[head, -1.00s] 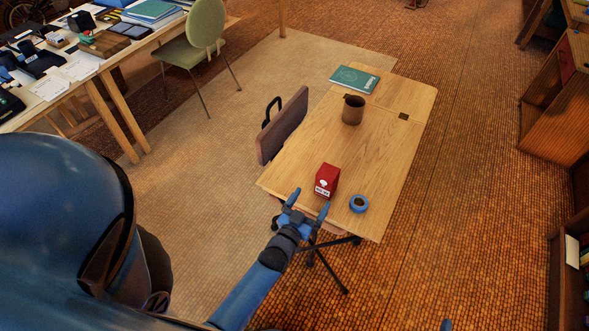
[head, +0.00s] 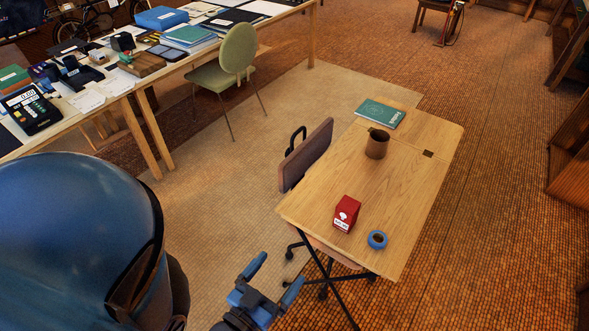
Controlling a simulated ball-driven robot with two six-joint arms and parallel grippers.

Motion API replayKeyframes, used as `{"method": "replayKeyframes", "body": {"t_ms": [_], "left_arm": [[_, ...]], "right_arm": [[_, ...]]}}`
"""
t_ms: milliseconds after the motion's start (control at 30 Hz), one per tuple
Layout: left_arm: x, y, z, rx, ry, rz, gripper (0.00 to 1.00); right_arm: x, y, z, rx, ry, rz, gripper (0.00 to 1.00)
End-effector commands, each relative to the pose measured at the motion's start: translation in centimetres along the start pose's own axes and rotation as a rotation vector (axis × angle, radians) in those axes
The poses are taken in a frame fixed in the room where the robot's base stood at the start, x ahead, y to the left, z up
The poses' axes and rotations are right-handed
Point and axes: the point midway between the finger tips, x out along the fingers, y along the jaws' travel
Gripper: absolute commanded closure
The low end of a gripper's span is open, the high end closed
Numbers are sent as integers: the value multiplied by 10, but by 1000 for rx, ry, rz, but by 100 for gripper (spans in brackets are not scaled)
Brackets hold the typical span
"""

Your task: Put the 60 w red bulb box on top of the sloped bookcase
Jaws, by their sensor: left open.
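The red bulb box (head: 346,213), with a white label on its front, stands upright on the near end of the wooden drafting table (head: 401,196). My left gripper (head: 278,272) is open and empty. In the picture it is below and left of the box, off the table's near edge, with a clear gap to the box. My right gripper is not in view. Wooden furniture (head: 572,165) is cut off at the right edge; I cannot tell whether it is the sloped bookcase.
A blue tape roll (head: 377,240) lies beside the box. A brown mug (head: 377,144) and green book (head: 381,114) are farther back on the table. A dark-backed chair (head: 306,155) is at its left side. A green chair (head: 238,52) and cluttered desk stand behind. Floor right of the table is open.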

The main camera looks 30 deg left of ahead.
Motion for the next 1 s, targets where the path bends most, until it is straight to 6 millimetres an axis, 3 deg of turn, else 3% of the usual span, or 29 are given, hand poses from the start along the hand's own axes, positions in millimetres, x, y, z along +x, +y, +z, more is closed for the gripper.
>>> {"method": "replayKeyframes", "body": {"t_ms": [133, 267, 467, 800, 900, 1000], "left_arm": [[3, 0, -7, 0, 13, 2, 6], [22, 2, -21, 0, 67, 8, 6], [82, 6, -25, 4, 135, 22, 6], [214, 19, 19, 11, 8, 45, 6], [240, 21, 42, 10, -72, 45, 6], [250, 20, 76, 12, -181, 40, 6]], "right_arm": [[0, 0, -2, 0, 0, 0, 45], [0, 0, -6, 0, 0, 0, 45], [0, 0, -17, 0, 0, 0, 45], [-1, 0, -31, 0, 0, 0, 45], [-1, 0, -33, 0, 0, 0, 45], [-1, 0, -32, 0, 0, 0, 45]]}}
